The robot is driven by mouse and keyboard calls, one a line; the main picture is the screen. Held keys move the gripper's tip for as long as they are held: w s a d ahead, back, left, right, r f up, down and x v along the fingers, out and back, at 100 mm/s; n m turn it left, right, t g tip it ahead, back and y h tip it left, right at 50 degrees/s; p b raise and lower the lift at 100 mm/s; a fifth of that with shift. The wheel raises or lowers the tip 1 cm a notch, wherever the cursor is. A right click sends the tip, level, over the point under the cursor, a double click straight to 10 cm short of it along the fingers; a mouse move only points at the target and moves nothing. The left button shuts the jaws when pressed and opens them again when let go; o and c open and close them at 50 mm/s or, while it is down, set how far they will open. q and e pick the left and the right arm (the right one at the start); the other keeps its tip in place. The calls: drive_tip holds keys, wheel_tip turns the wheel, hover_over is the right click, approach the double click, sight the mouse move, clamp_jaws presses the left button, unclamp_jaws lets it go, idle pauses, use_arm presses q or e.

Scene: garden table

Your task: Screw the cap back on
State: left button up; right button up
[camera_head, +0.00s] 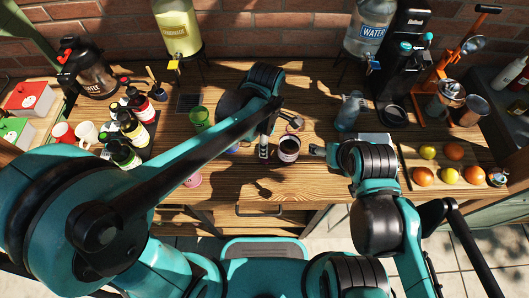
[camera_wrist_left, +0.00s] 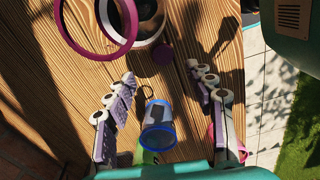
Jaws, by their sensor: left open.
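An open dark-mouthed jar with a pale label (camera_head: 288,150) stands on the table in the head view. My left gripper (camera_head: 268,140) points down just left of it. In the left wrist view the left gripper (camera_wrist_left: 165,90) has its fingers spread. A blue-rimmed cylinder (camera_wrist_left: 158,135) shows low between them, and I cannot tell if it touches a finger.
A large pink ring (camera_wrist_left: 65,28) shows at the wrist view's top. A green cup (camera_head: 200,117) stands left of the left gripper, several dark bottles (camera_head: 125,150) farther left. A grey bottle (camera_head: 349,108) stands behind the right gripper, fruit (camera_head: 423,176) at right. The front wood is mostly clear.

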use_arm(q)
drive_tip(key=shift+f+b, duration=0.4)
drive_tip(key=shift+f, duration=0.9)
drive_tip(key=shift+s+a+f+b, duration=0.15)
drive_tip(key=shift+f+b, duration=0.95)
drive_tip(key=shift+f, duration=1.5)
drive_tip(key=shift+s, duration=0.1)
drive_tip(key=c, duration=0.8)
